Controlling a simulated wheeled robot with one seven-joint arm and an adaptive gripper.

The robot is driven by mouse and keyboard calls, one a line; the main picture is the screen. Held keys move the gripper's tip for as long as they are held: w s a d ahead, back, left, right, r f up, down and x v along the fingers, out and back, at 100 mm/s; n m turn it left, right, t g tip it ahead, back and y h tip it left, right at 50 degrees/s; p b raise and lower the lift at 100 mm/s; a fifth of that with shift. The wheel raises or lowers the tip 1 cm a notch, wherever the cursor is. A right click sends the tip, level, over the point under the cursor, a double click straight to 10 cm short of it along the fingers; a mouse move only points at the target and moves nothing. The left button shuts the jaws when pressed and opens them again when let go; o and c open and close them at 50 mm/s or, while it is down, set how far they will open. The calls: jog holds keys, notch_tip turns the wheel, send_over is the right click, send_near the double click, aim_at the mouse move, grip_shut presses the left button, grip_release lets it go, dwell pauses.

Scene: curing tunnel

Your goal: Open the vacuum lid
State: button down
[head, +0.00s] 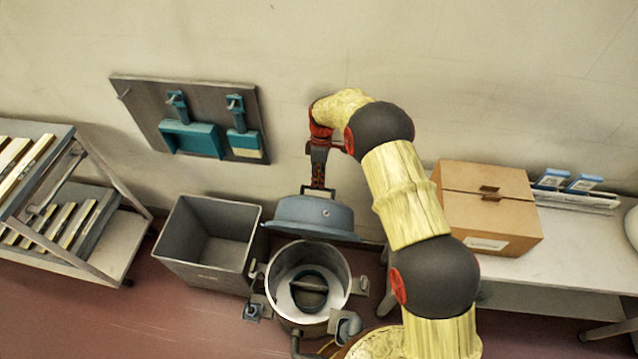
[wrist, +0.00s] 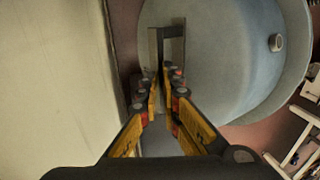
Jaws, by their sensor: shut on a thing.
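The vacuum lid (head: 305,214) is a blue-grey dome, raised above and behind the open round drum (head: 338,277) of the vacuum. My gripper (head: 318,185) points down at the top of the lid and is shut on its handle. In the wrist view, my gripper (wrist: 165,95) closes on the grey handle (wrist: 172,32), and the lid (wrist: 235,60) fills the middle and right. The lid is tilted slightly and apart from the drum rim. A dark round part (head: 310,292) shows inside the drum.
A grey bin (head: 178,262) stands left of the drum. A shelf cart (head: 103,175) is at far left. A bench (head: 580,245) at right holds a cardboard box (head: 490,222). A tool board (head: 140,95) hangs on the wall behind.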

jog(key=shift+s+f, duration=0.9)
jog(key=shift+f, duration=0.25)
jog(key=c, duration=2)
grip_release()
jog(key=shift+a, duration=0.1)
jog(key=shift+o, duration=1.4)
jog(key=shift+w, duration=0.15)
jog(key=shift+w+r, duration=0.15)
jog(key=shift+r, duration=0.25)
notch_tip(320, 180, up, 9)
jog(key=shift+r, duration=0.2)
